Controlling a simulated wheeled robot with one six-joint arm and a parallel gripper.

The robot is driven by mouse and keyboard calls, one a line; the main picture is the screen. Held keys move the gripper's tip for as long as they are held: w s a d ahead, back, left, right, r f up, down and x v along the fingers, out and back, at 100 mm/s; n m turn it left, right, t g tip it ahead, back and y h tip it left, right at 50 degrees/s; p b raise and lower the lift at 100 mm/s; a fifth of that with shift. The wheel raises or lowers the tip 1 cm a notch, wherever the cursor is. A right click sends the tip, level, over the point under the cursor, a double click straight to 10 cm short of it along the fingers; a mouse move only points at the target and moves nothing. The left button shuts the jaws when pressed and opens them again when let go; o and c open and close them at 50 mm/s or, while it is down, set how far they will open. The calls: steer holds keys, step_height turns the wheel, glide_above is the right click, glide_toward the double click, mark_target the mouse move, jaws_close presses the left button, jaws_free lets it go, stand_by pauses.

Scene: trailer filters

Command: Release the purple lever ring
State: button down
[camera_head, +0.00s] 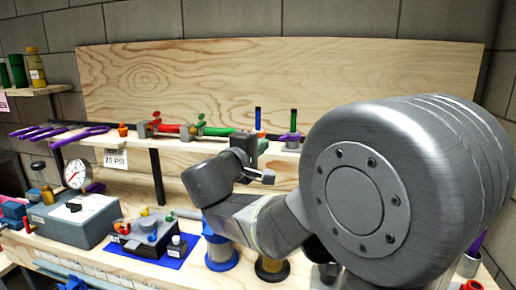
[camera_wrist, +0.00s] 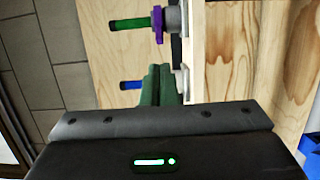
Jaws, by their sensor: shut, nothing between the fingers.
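The purple ring (camera_wrist: 158,24) sits around a green lever (camera_wrist: 130,23) at the top of the wrist view. In the head view the green lever (camera_head: 293,119) stands upright on the back shelf, with the ring (camera_head: 291,137) low on it. A blue lever (camera_wrist: 131,85) is beside it, and it also shows in the head view (camera_head: 258,118). My gripper (camera_wrist: 162,72) is shut and empty. In the wrist view its green fingers overlap the blue lever's base, apart from the purple ring. I cannot tell whether they touch the blue lever.
A plywood back panel (camera_head: 280,80) stands behind the shelf. Red and green valve parts (camera_head: 190,130) lie left of the levers. Below are a pressure gauge (camera_head: 77,174), a grey box (camera_head: 75,219), a blue mat (camera_head: 150,250) and spools (camera_head: 221,253). My arm covers the right side.

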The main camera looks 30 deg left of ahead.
mark_target(283, 139)
steer(key=w, duration=0.6)
steer(key=shift+w+d, duration=0.1)
steer(key=shift+w, duration=0.15)
